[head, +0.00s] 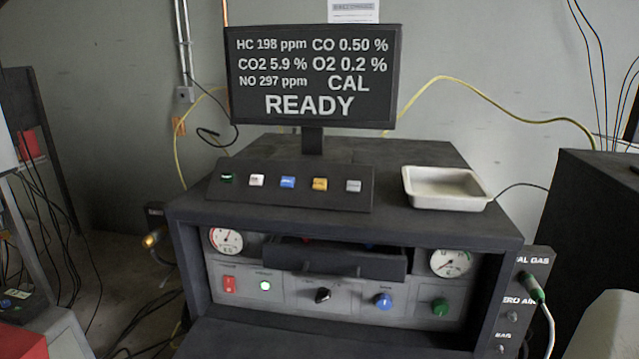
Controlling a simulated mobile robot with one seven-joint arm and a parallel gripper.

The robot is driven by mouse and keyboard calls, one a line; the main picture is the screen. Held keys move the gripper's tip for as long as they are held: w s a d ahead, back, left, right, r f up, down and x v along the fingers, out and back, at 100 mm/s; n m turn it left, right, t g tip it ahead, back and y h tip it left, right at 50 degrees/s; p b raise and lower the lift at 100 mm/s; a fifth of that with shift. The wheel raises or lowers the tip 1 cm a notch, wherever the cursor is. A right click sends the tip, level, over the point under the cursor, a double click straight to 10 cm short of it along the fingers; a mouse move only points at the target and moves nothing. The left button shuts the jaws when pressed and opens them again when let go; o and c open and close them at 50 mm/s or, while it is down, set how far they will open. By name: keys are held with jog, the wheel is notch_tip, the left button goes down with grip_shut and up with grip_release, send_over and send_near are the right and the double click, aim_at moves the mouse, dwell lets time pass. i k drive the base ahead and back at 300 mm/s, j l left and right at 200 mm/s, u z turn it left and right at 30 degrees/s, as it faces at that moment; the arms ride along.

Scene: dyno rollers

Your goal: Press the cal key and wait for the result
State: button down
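A row of several keys sits on a dark sloped panel (235,193) on top of the analyser cabinet: a green key (227,177), a white key (257,180), a blue key (288,182), a yellow key (320,184) and a grey key (353,186). Their labels are too small to read, so I cannot tell which is the cal key. The screen (312,76) behind them reads HC 198 ppm, CO 0.50 %, CO2 5.9 %, O2 0.2 %, NO 297 ppm, CAL and READY. My gripper is not in view.
A white tray (447,203) stands right of the keys. Below are two gauges (226,239), a red switch (229,284), a black knob (322,295) and a blue knob (382,300). A green connector (531,288) with a hose sits by CAL GAS at right.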

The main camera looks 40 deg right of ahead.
aim_at(318, 184)
jog(key=k, duration=0.65)
jog(key=z, duration=1.55)
jog(key=k+j, duration=0.15)
jog(key=j, duration=0.15)
jog(key=k+j, duration=0.15)
jog(key=j, duration=0.2)
jog(key=i, duration=0.5)
